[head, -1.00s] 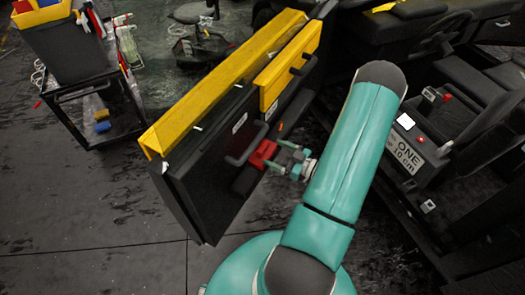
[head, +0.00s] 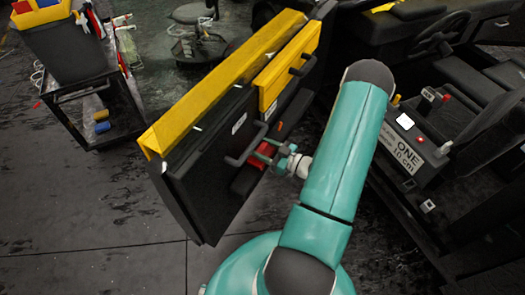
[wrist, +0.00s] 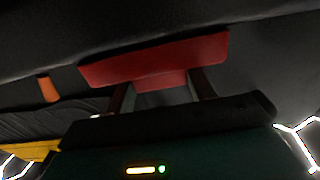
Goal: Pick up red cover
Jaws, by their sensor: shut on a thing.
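My gripper (head: 266,152) is at the upper end of the red piece, beside the handle. In the wrist view, the red cover (wrist: 155,60) shows as a wide bar with a short stem, and my gripper (wrist: 160,92) has its two fingers on either side of that stem. The gripper is shut on it. Part of the cover is hidden behind the fingers in the head view.
Yellow trim (head: 215,85) runs along the door's top edge. An orange tab (wrist: 48,89) is left of the cover in the wrist view. A black cart (head: 90,100) stands at the far left. The vehicle interior with a steering wheel (head: 440,35) is at right.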

